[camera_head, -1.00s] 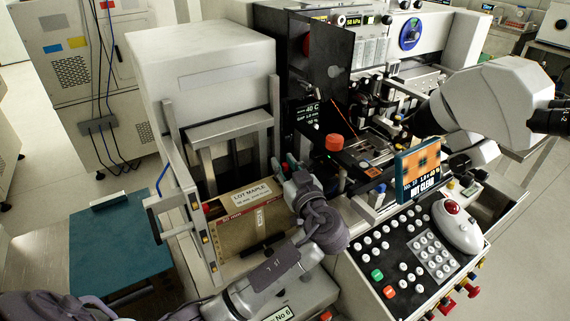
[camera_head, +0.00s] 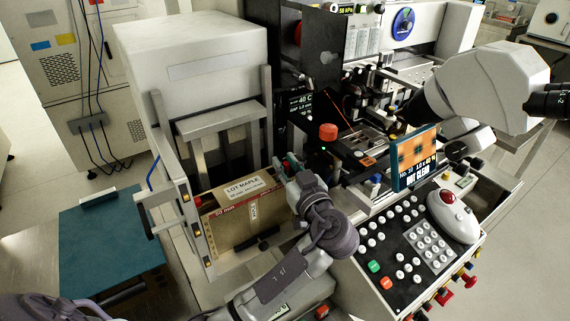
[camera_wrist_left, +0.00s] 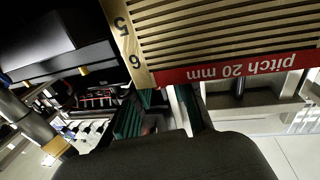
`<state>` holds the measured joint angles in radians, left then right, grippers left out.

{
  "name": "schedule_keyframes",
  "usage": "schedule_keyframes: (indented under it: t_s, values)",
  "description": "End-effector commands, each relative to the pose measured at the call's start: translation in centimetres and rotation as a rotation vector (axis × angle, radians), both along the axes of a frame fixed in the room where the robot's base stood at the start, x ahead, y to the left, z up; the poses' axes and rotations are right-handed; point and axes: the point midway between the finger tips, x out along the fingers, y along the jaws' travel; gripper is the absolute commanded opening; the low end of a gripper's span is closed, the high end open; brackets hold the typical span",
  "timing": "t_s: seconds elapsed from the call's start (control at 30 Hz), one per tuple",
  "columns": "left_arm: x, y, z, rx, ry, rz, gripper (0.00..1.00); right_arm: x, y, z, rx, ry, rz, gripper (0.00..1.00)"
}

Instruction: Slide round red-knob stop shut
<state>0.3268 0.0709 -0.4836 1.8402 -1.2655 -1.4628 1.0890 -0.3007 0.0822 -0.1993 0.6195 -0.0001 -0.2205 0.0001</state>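A large round red knob (camera_head: 328,131) stands upright on the bonder, right of the box-like magazine. A small red part (camera_head: 198,201) shows at the magazine's left edge; I cannot tell which red part belongs to the stop. The magazine (camera_head: 235,226) is brown and gold, labelled LOT MAPLE. My left gripper (camera_head: 285,166) is at its right end, left of and below the large knob. In the left wrist view its green-padded fingers (camera_wrist_left: 162,112) are apart, beside the magazine's slotted, numbered face (camera_wrist_left: 220,35). A dim reddish spot shows between them, too blurred to name. My right gripper is out of view.
A white housing (camera_head: 190,65) stands behind the magazine, with a metal frame. A small screen (camera_head: 412,158), a button panel (camera_head: 390,255) and a microscope (camera_head: 490,90) are at the right. A teal-topped table (camera_head: 105,240) stands at the left.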

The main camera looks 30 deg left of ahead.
Motion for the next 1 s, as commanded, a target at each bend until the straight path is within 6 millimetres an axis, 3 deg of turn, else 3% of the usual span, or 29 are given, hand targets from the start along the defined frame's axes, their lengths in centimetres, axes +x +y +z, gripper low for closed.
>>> schedule_keyframes:
  t_s: [0.37,0.8,1.0]
  values:
    - [-0.5,-0.6,0.0,-0.001,0.000,-0.001,0.27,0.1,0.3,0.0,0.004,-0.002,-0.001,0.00]
    - [-6.0,-7.2,-0.1,-0.004,0.002,-0.001,0.27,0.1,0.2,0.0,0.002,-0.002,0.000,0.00]
    - [-7.4,-8.9,0.0,-0.002,0.001,0.000,0.27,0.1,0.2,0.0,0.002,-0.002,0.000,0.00]
